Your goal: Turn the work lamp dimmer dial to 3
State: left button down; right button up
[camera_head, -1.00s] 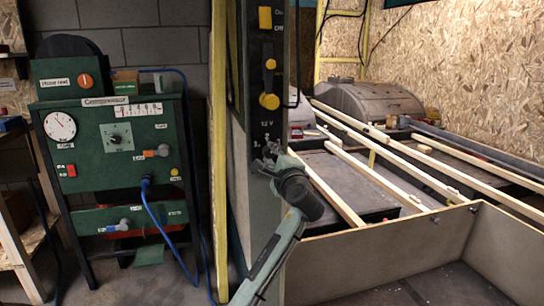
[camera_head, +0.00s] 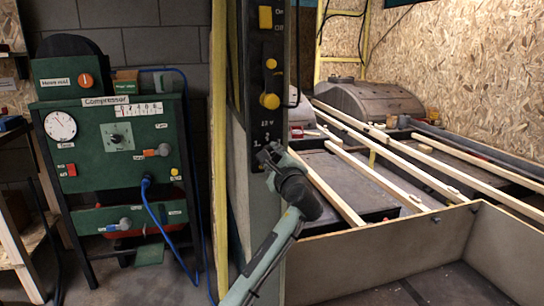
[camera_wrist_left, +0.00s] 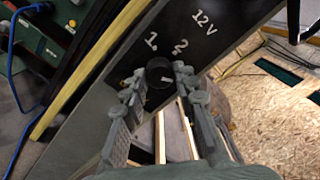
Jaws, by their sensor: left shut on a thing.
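A narrow dark control panel (camera_head: 263,60) stands upright in the middle of the head view. Low on it, below the 12 V lettering, my left gripper (camera_head: 267,153) is at the panel face and hides the dial there. In the left wrist view, the small black round dial (camera_wrist_left: 159,73) sits between the two fingers of my left gripper (camera_wrist_left: 157,83), which is shut on it. A short pale mark shows on the dial. The painted numbers 1 and 2 and "12V" show on the panel past it; no 3 is visible. My right gripper is not in view.
Higher on the panel are yellow knobs (camera_head: 270,101) and a yellow switch (camera_head: 265,17). A green compressor stand (camera_head: 90,165) with dials and a blue hose is at left. Wooden strips (camera_head: 400,155) and a low-walled bay (camera_head: 375,262) lie to the right.

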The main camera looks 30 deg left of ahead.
pick_arm(q)
jog(key=shift+f, duration=0.1)
jog(key=c, duration=1.3)
grip_release()
jog(key=shift+o, duration=0.6)
jog(key=v, duration=1.2)
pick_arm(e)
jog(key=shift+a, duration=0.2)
